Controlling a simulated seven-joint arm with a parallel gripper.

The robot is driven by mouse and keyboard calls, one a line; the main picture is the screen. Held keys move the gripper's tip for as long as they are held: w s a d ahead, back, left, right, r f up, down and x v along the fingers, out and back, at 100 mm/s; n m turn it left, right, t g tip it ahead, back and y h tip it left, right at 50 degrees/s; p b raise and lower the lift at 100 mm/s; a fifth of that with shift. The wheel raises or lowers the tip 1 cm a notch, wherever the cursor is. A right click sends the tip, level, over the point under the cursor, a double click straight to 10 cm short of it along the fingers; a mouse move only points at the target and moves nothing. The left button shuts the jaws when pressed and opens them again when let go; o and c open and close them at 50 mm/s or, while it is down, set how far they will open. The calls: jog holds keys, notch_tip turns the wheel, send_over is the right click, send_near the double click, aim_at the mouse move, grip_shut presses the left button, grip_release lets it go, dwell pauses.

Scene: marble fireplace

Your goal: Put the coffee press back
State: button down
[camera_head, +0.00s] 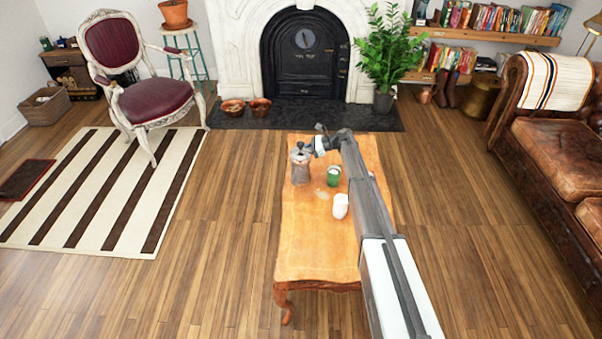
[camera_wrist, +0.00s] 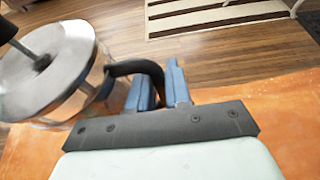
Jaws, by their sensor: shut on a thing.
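The coffee press (camera_head: 301,168), a metal and glass cylinder with a silver lid and plunger knob, is at the left side of the small orange-topped table (camera_head: 310,240). My gripper (camera_head: 320,146) reaches it from the right, at its upper part. In the wrist view the press (camera_wrist: 45,75) fills the left side. Its black curved handle passes between the blue fingers of my gripper (camera_wrist: 162,85), which are shut on it. I cannot tell whether the base of the press touches the table.
A green cup (camera_head: 333,177) and a white cup (camera_head: 340,206) stand on the table, right of the press. My arm extends over the table's right side. An armchair (camera_head: 150,95) is at left and a leather sofa (camera_head: 560,150) at right. The table's front part is clear.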

jog(key=shift+f, duration=4.05)
jog(key=c, duration=1.1)
grip_release()
jog(key=shift+o, duration=0.2)
jog(key=v, duration=1.2)
jog(key=shift+d, duration=0.15)
